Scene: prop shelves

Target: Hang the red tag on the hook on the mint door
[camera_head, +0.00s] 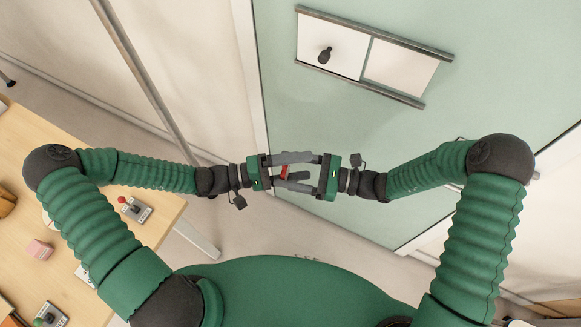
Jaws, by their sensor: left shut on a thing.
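The mint door (480,110) fills the upper right of the head view. A dark knob-like hook (324,55) stands out from a white panel on it. My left gripper (287,174) is shut on the small red tag (284,172) in the middle of the view; the fingers partly hide the tag. My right gripper (303,172) faces it from the right, its fingers spread apart around the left gripper's fingers. I cannot tell whether the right fingers touch the tag. Both grippers are well below the hook in the picture and apart from it.
A wooden table (95,185) at the left bears a red-knobbed joystick box (135,209), a pink block (40,249) and another joystick box (50,316). A thin grey pole (145,80) stands at the upper left. Dark rails (375,32) edge the door's white panels.

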